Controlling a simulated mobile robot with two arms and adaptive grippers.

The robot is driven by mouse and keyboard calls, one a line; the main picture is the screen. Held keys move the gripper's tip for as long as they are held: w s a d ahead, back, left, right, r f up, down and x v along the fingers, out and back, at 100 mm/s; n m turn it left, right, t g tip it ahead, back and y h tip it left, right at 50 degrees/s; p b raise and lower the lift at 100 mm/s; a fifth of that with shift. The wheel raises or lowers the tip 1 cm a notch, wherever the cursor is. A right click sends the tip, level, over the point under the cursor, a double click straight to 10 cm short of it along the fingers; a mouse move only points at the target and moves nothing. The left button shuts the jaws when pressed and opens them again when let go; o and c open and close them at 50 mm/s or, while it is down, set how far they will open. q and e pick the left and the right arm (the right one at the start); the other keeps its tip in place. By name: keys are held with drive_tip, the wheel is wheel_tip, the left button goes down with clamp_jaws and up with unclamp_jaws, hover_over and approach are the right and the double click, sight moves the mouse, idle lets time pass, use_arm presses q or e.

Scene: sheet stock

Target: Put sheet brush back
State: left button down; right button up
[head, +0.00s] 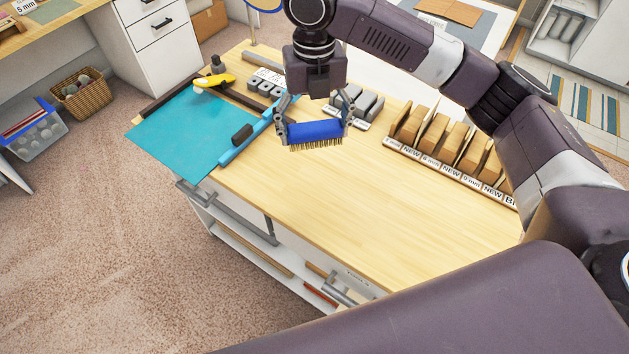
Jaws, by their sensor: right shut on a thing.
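The sheet brush (315,133) has a blue back and tan bristles that point down. My right gripper (314,125) is shut on it, with one finger at each end of the blue back. It is over the wooden worktable (300,190), to the right of the teal sheet. Whether the bristles touch the tabletop I cannot tell. My left gripper is not in view.
A teal sheet (170,135) lies at the table's left end, with a blue bar (245,138) along it and a yellow tool (215,80) behind. Grey blocks (362,103) stand behind the brush. A labelled wooden rack (450,150) stands right. The front middle is clear.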

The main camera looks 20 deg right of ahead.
sight(314, 190)
drive_tip(key=shift+o, duration=0.2)
wheel_tip(314, 190, down, 17)
drive_tip(key=p, duration=0.3)
drive_tip(key=shift+s, duration=0.1)
drive_tip(key=shift+f, duration=0.4)
drive_tip(key=shift+f, duration=0.1)
drive_tip(key=o, duration=1.1)
wheel_tip(314, 190, up, 12)
drive_tip(key=b, duration=0.3)
